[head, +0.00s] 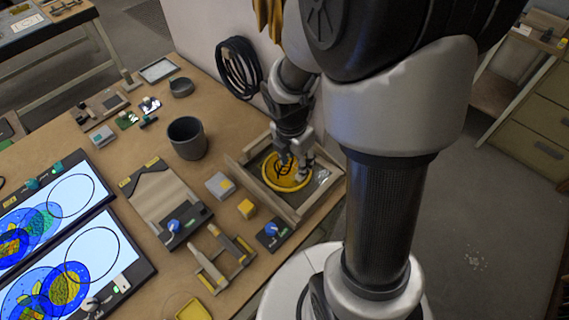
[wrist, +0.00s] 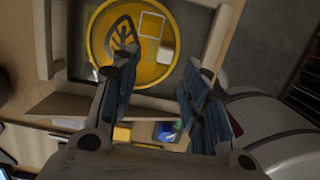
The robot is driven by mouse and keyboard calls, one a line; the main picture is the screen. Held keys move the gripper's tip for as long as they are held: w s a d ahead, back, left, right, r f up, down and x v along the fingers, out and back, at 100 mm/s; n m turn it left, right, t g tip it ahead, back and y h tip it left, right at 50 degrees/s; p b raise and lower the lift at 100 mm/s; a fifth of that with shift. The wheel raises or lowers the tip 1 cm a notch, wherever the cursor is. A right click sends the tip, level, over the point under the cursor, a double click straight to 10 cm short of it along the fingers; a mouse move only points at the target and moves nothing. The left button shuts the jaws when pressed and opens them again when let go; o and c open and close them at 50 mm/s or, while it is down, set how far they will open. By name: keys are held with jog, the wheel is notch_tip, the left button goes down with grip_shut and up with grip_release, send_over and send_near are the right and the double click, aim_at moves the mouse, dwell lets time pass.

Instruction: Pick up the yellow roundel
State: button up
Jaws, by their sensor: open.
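The yellow roundel (head: 284,177) is a flat disc with a dark leaf drawing. It lies in a wooden-framed tray (head: 329,187) at the table's right end. In the wrist view the roundel (wrist: 150,70) fills the upper middle, with the leaf and a pale square outline on it. My gripper (head: 297,172) is over the roundel in the head view and hides part of it. In the wrist view my gripper (wrist: 163,90) has its fingers spread apart, with nothing between them. The gap between fingertips and roundel cannot be judged.
A dark grey pot (head: 187,138) stands left of the tray. A grey block (head: 219,185), a yellow block (head: 247,208) and a blue-knobbed device (head: 272,234) sit near the tray's front. Two lit panels (head: 100,258) lie at the left. A coiled black cable (head: 239,68) hangs on the wall.

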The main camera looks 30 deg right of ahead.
aim_at(288, 168)
jog(key=f+b, duration=0.2)
jog(key=f, duration=0.1)
jog(key=d+f+b, duration=0.1)
jog(key=f, duration=0.1)
jog(key=shift+s+f, duration=0.15)
jog(key=shift+s, duration=0.1)
jog(key=shift+w+d+f, duration=0.1)
jog(key=shift+d+f, duration=0.05)
jog(key=shift+f, duration=0.35)
jog(key=shift+r, duration=0.1)
grip_shut()
